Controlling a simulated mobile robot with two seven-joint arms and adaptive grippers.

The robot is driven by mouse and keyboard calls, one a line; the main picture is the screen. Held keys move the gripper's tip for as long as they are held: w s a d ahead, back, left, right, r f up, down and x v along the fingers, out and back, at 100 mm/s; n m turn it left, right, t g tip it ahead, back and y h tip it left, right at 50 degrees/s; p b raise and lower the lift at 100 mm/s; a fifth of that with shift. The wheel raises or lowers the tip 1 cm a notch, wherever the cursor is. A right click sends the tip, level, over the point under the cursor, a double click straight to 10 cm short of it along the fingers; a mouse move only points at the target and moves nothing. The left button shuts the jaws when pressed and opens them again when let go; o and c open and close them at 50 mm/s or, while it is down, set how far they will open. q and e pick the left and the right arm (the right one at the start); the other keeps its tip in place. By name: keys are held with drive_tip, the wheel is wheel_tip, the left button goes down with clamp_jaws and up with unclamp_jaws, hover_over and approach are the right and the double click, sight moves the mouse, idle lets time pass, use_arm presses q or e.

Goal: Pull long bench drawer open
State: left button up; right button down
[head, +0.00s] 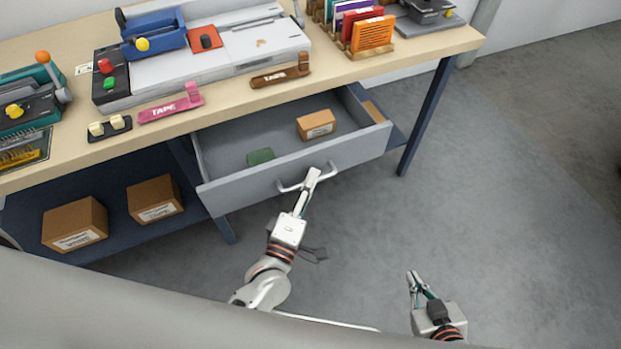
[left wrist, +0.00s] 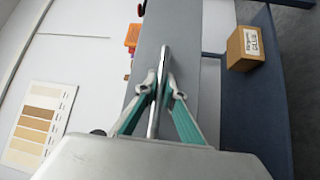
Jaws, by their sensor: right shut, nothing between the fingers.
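The long grey bench drawer (head: 355,153) is pulled out from under the wooden worktop. A green item (head: 260,156) and a cardboard box (head: 316,125) lie inside it. Its bar handle (head: 331,169) is on the front panel; the bar also shows in the left wrist view (left wrist: 164,62). My left gripper (head: 312,174) is at the handle; in the left wrist view its fingers (left wrist: 161,88) close on the bar from both sides. My right gripper (head: 412,275) is shut and empty, apart from the drawer over the floor to the right.
Two cardboard boxes (head: 76,224) (head: 155,199) sit on the blue lower shelf (head: 115,245). The worktop (head: 335,75) carries a binding machine, tape holders and a rack of coloured booklets. A blue bench leg (head: 427,118) stands right of the drawer. The grey floor (head: 520,210) at right is clear.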

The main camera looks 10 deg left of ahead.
use_arm(q)
drive_tip(key=shift+o, duration=0.3)
use_arm(e)
drive_tip(key=shift+w+d+r, duration=0.15)
drive_tip(key=shift+w, duration=0.2)
use_arm(q)
drive_tip(key=v, duration=1.2)
use_arm(e)
drive_tip(key=shift+s, duration=0.15)
use_arm(q)
drive_tip(key=s+a+f+m+g+p, duration=0.1)
drive_tip(key=a+f+m+g, duration=0.3)
drive_tip(key=m, duration=0.5)
drive_tip(key=s+a+f+m+g+y+p, duration=0.1)
drive_tip(key=s+a+f+m+g+p, duration=0.1)
drive_tip(key=a+f+m, duration=0.4)
drive_tip(key=s+m+g, duration=0.1)
drive_tip(key=m+g, duration=0.1)
drive_tip(key=m, duration=0.1)
drive_tip(key=shift+s+m, duration=0.15)
drive_tip(key=shift+m, duration=0.15)
use_arm(e)
drive_tip(key=shift+s+a+r, duration=0.35)
drive_tip(key=shift+a+r, duration=0.1)
drive_tip(key=shift+r, duration=0.3)
